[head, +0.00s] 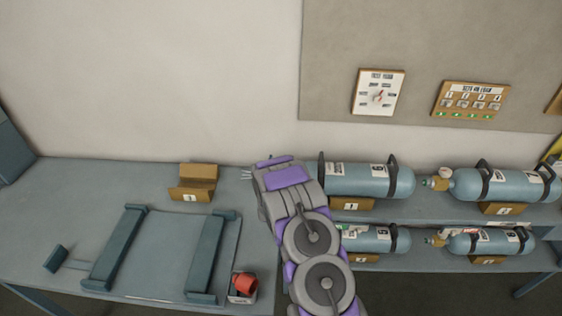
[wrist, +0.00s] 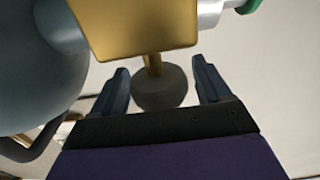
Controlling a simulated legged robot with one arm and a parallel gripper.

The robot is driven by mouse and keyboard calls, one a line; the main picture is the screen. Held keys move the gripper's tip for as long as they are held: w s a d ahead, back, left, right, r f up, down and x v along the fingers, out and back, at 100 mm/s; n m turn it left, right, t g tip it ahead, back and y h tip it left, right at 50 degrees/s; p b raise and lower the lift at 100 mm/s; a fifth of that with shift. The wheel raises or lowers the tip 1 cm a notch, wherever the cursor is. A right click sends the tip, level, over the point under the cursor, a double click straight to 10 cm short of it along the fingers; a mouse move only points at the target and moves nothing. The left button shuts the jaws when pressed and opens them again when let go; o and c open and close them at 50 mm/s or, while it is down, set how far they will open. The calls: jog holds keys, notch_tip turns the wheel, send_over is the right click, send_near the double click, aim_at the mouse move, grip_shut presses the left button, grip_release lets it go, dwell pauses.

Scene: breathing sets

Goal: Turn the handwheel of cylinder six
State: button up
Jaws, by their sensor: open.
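Several blue-grey cylinders lie on the right rack in the head view. The upper left cylinder (head: 352,180) carries a label that looks like a 6; its valve end is hidden behind my arm. My gripper (head: 246,174) is at that hidden end, left of the cylinder. In the wrist view, my open gripper (wrist: 161,82) has a dark round handwheel (wrist: 160,89) between its two fingers, with gaps on both sides. A brass valve body (wrist: 135,25) with a short stem joins the handwheel. The cylinder's rounded body (wrist: 30,65) fills the left side.
A workbench (head: 60,190) on the left holds a teal cradle (head: 120,247), a small brown card holder (head: 195,183) and a red part (head: 245,283).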

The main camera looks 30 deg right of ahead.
jog(key=v, duration=1.6)
jog(key=shift+s+a+p, duration=0.25)
jog(key=shift+p, duration=0.15)
dwell(0.5)
